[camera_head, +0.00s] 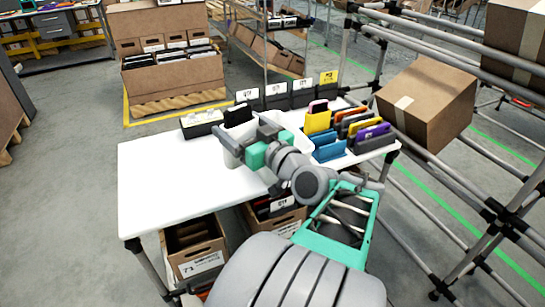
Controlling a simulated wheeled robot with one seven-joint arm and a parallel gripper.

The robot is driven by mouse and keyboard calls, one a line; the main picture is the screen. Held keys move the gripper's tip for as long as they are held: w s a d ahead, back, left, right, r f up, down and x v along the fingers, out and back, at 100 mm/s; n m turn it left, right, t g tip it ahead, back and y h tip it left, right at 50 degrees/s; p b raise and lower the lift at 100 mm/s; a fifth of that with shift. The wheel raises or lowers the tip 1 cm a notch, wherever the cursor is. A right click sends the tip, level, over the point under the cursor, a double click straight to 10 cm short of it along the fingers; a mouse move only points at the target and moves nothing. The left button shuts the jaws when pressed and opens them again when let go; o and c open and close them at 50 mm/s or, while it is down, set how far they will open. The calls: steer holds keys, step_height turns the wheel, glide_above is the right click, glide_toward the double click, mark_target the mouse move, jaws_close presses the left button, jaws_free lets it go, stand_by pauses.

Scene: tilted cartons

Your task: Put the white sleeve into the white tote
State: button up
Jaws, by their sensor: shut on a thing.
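I cannot tell whether the gripper touches the tote. I cannot clearly pick out the white sleeve. A white shape (288,118) behind my arm is partly covered.
The white table (165,190) is bare at its left and front. A holder with several coloured sleeves (330,152) stands at the right. A small box (200,122) and labelled dark bins (276,97) line the back. A tilted carton (425,100) rests on the rack at right.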

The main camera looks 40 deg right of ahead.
steer(key=s+d+r+m+h, duration=0.3)
steer(key=s+d+h, duration=0.2)
steer(key=s+d, duration=0.65)
steer(key=w+d+f+b, duration=0.3)
steer(key=w+d+f, duration=0.1)
steer(key=w+f, duration=0.8)
steer(key=shift+w+f+g, duration=0.25)
steer(key=shift+w+g, duration=0.15)
steer(key=shift+w, duration=0.75)
steer(key=shift+f+b, duration=0.3)
steer(key=shift+b, duration=0.15)
steer(key=shift+f+b, duration=0.35)
steer(key=shift+b, duration=0.1)
steer(key=o, duration=1.6)
